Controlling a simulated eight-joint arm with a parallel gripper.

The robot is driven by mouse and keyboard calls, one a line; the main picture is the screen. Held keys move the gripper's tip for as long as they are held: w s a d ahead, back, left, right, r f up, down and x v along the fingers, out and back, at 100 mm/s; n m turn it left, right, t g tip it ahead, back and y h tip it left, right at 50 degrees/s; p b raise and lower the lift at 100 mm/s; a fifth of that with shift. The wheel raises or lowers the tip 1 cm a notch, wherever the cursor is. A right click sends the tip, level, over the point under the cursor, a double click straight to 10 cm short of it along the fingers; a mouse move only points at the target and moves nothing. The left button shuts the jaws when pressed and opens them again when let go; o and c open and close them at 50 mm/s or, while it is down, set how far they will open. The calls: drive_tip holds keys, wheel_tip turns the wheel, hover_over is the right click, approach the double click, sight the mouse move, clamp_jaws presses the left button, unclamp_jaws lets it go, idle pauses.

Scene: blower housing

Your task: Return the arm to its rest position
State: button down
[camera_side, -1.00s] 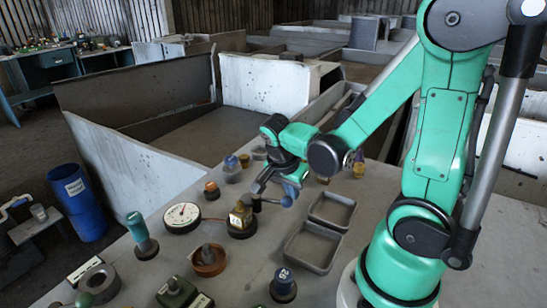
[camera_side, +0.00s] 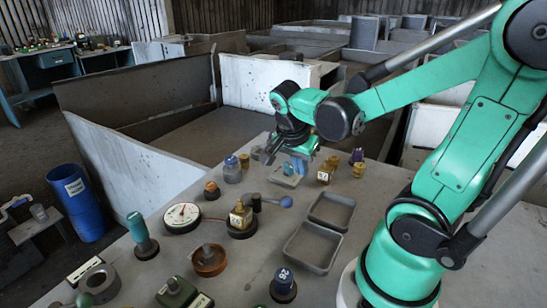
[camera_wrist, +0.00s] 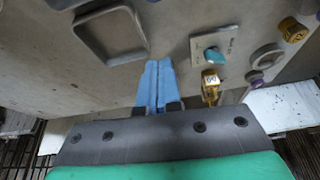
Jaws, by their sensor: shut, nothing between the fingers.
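My arm is raised over the far part of the grey table. My gripper (camera_side: 297,168) is up in the air near the back edge of the table, with nothing in it. In the wrist view its two blue fingers (camera_wrist: 157,68) lie side by side, closed together. The fingers are above the table and apart from the parts on it, as far as I can tell.
Two grey trays (camera_side: 288,254) lie at the table's middle. A brass block (camera_side: 240,215), a round gauge (camera_side: 182,214) and an orange-brown cup (camera_side: 208,268) stand to their left. Brass fittings (camera_wrist: 210,78) and a teal-knobbed switch plate (camera_wrist: 224,46) lie near the gripper.

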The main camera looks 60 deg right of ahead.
drive_tip(key=v, duration=0.6)
drive_tip(key=w+a+n+t+y, duration=0.2)
drive_tip(key=a+n, duration=0.3)
drive_tip(key=n, duration=0.4)
drive_tip(key=w+a+f+n+t+y, duration=0.1)
drive_tip(key=a+n+t, duration=0.4)
drive_tip(key=n, duration=0.5)
drive_tip(key=shift+w+a+f+t+y, duration=0.3)
drive_tip(key=shift+w+a+f+y, duration=0.1)
drive_tip(key=shift+w+y, duration=0.25)
